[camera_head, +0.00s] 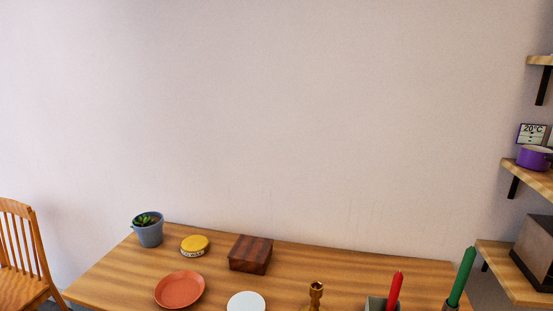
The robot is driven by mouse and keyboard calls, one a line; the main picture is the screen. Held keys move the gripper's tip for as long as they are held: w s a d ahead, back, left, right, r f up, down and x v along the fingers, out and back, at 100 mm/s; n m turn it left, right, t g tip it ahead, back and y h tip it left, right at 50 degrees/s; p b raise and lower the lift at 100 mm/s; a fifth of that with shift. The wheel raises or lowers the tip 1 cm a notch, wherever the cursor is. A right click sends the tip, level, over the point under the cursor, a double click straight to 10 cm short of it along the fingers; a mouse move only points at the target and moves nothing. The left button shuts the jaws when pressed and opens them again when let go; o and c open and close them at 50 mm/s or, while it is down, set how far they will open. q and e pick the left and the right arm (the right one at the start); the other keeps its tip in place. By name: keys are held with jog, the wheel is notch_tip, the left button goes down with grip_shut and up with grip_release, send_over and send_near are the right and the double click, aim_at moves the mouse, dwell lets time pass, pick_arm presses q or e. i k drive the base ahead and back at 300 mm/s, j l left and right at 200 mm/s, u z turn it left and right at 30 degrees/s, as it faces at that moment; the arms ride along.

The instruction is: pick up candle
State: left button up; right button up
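A red candle (395,291) stands nearly upright, leaning slightly, at the front right of the wooden table. Its base is at a grey holder (376,303) that the bottom edge of the picture cuts off. A green candle (462,277) stands tilted to the right near the table's right end, its lower part at a brownish holder (451,307). A brass candlestick (316,294) with no candle in it stands left of the red candle. Neither of my grippers is in view.
The wooden table (330,267) also bears a potted plant (148,233), a yellow tin (194,246), a dark wooden box (251,254), an orange plate (180,289) and a white disc (246,302). A chair (20,255) stands left. Shelves (520,283) project at the right.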

aim_at(469, 257)
jog(key=l+z, duration=0.15)
jog(key=z, duration=0.55)
jog(key=i+j, duration=0.05)
